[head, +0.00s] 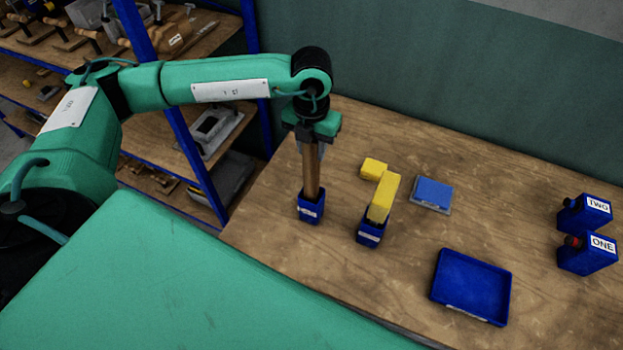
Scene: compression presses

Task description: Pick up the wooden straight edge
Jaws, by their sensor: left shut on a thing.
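The wooden straight edge (311,172) is a brown upright bar. Its lower end is inside a small blue holder (311,208) on the wooden table. My left gripper (310,142) is above the holder, pointing down, and is shut on the upper part of the straight edge. The gripper hides the top end of the bar. My right gripper does not show in the head view.
A second blue holder (370,234) with an upright yellow piece (383,198) stands to the right. Near it are a yellow block (374,168) and a blue block (434,192). A blue tray (472,286) and bottles ONE (588,255) and TWO (585,213) are farther right. A shelf rack (190,150) stands left.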

